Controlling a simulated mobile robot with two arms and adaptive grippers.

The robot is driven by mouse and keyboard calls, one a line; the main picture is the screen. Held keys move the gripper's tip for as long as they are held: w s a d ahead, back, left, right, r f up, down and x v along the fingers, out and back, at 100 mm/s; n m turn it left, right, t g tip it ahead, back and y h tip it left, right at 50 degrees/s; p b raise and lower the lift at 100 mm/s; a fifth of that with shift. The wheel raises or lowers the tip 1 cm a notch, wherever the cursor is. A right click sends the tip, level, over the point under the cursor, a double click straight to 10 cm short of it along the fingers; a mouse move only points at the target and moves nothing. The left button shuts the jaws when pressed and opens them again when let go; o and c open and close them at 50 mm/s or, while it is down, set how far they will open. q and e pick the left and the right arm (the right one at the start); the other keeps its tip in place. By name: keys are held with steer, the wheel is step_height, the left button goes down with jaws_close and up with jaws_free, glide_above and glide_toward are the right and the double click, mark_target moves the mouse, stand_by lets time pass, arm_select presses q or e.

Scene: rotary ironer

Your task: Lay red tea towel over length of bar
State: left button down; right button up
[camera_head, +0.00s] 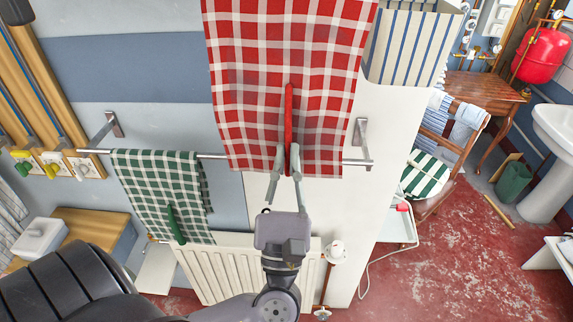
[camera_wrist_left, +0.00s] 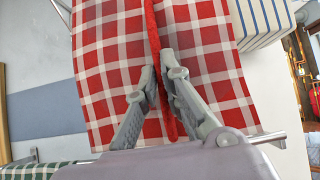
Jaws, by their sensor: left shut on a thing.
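The red and white checked tea towel (camera_head: 245,100) hangs in the upper middle of the head view, in front of the metal bar (camera_head: 225,156). My left gripper (camera_head: 288,160) is shut on a red strip of the towel near its lower edge; the same pinch shows in the left wrist view (camera_wrist_left: 162,85). The towel's top is cut off by the head view's upper edge. The bar runs behind or under the towel; I cannot tell whether they touch. A green checked towel (camera_head: 155,180) hangs over the bar's left part. My right gripper is not in view.
Wall brackets (camera_head: 361,140) hold the bar. A white radiator (camera_head: 225,268) stands below it. A chair (camera_head: 455,150), a basin (camera_head: 553,120) and open red floor (camera_head: 450,260) lie to the right.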

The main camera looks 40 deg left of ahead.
arm_select(q)
steer(key=shift+w+a+p, duration=0.55)
steer(key=shift+w+a, duration=1.45)
steer(key=shift+w, duration=1.3)
step_height(320, 180, down, 38)
steer(key=b, duration=2.7)
steer(key=shift+b, duration=0.4)
steer(key=shift+f+b, duration=0.35)
steer(key=shift+b, duration=0.1)
steer(key=c, duration=1.7)
jaws_free()
steer(key=shift+o, duration=0.2)
steer(key=v, duration=1.2)
